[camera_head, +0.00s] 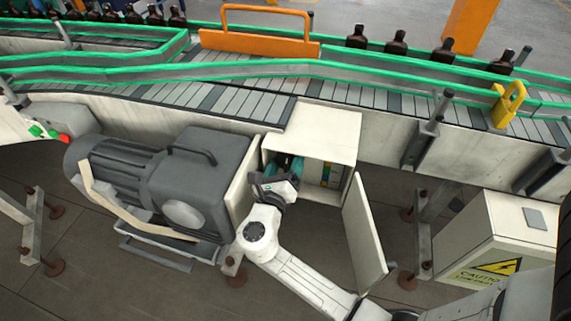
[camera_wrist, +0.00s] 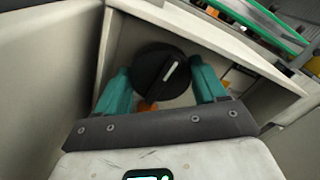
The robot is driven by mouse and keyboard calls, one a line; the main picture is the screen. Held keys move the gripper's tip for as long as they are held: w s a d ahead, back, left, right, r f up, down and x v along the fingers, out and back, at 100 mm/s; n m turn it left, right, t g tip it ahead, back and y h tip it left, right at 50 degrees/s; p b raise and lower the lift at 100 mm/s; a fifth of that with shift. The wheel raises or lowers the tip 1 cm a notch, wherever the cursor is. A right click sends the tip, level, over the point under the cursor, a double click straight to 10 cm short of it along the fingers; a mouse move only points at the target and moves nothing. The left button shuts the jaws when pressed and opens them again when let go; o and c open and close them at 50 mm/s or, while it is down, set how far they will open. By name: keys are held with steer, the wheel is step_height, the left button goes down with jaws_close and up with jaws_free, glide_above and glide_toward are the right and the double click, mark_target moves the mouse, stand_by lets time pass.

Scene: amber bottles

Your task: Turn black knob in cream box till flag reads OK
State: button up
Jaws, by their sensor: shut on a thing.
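The cream box (camera_head: 333,122) is fixed to the conveyor's side, and its door (camera_head: 364,237) hangs open to the right. In the wrist view the round black knob (camera_wrist: 160,72) with a white pointer line sits inside the box. The line tilts up and to the right. My gripper (camera_wrist: 165,82) is inside the box with its teal fingers on either side of the knob, shut on it. It also shows in the head view (camera_head: 288,170), where it hides the knob. A small orange patch (camera_wrist: 147,105) shows just below the knob. I cannot read any flag.
A grey motor unit (camera_head: 165,180) stands close to the left of the box. A caution cabinet (camera_head: 495,240) stands at the right. The conveyor (camera_head: 260,85) with amber bottles (camera_head: 396,43) runs behind and above. Coloured labels (camera_head: 328,172) show inside the box.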

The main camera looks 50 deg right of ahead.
steer(key=m+b, duration=0.2)
steer(key=m, duration=0.4)
steer(key=shift+f+m, duration=0.1)
steer(key=shift+m, duration=0.3)
steer(key=m+b, duration=0.3)
steer(key=m, duration=0.2)
steer(key=shift+s+m, duration=0.1)
steer(key=shift+m, duration=0.2)
steer(key=o, duration=0.8)
steer(key=shift+c, duration=0.2)
steer(key=shift+a, duration=0.1)
steer(key=b+v, duration=0.1)
steer(key=v, duration=0.9)
steer(key=shift+s+a, duration=0.2)
steer(key=shift+a, duration=0.1)
steer(key=shift+a, duration=0.1)
